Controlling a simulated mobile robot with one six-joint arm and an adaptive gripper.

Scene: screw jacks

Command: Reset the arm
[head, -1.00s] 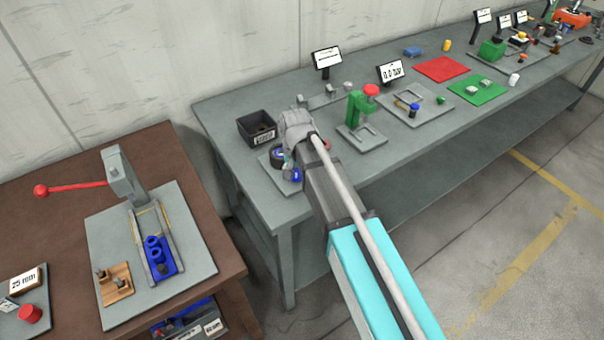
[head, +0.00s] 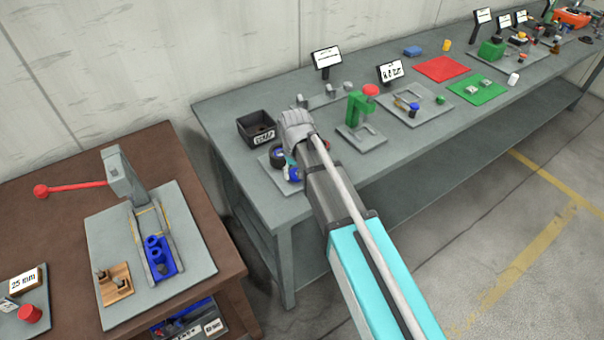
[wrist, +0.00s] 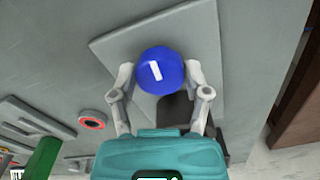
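My gripper (wrist: 159,80) reaches down over the near left corner of the grey bench. In the wrist view its two fingers stand on either side of a round blue cap (wrist: 160,71) with a white mark. The fingers are very close to the cap's sides, and I cannot tell whether they touch it. The blue cap shows in the head view (head: 292,173) below my wrist, which partly hides it. A grey plate (wrist: 118,45) lies beneath. In the head view my wrist covers most of the gripper.
A black bin (head: 245,126) stands just left of my wrist. A green press (head: 357,108) with a red knob stands to the right. The brown table (head: 60,165) at left carries a red-handled press (head: 122,175). Open floor (head: 480,240) lies in front of the bench.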

